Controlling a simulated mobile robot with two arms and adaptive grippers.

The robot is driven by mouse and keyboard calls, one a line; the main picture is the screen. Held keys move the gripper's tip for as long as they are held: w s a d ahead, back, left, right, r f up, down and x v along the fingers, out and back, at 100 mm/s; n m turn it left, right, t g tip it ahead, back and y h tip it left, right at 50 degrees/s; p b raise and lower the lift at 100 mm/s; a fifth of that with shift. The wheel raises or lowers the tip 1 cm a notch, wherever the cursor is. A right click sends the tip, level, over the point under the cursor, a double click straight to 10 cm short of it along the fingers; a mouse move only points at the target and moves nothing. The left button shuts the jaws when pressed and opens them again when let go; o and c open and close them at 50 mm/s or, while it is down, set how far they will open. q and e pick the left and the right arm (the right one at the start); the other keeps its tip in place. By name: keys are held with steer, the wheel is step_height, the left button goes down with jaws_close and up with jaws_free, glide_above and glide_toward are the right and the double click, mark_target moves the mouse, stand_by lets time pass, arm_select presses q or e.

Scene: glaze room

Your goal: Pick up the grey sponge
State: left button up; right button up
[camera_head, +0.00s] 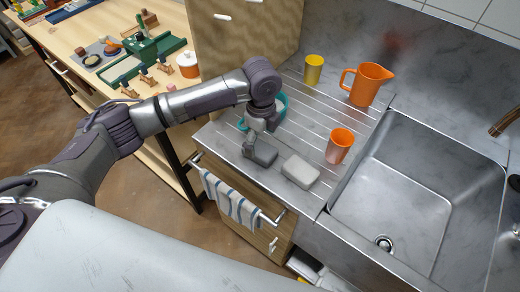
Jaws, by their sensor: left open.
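A dark grey block (265,155), which looks like the grey sponge, lies on the ribbed metal drainboard near its front edge. A paler, whitish-grey block (300,171) lies just right of it. My left gripper (250,150) points down at the left end of the dark block. It is open, and its fingers are small and partly merge with the block, so I cannot tell whether they touch it. My right gripper is out of view.
A teal round item (282,105) is partly hidden behind my left wrist. A yellow cup (314,69), an orange jug (367,84) and an orange cup (339,145) stand on the drainboard. The sink (395,205) is empty at right. A striped towel (230,198) hangs in front.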

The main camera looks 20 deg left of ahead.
mark_target(260, 148)
arm_select(q)
steer(key=shift+s+a+f+p, duration=0.15)
steer(key=shift+f+p, duration=0.35)
steer(key=shift+f, duration=1.65)
steer(key=shift+c, duration=0.4)
steer(key=c, duration=0.9)
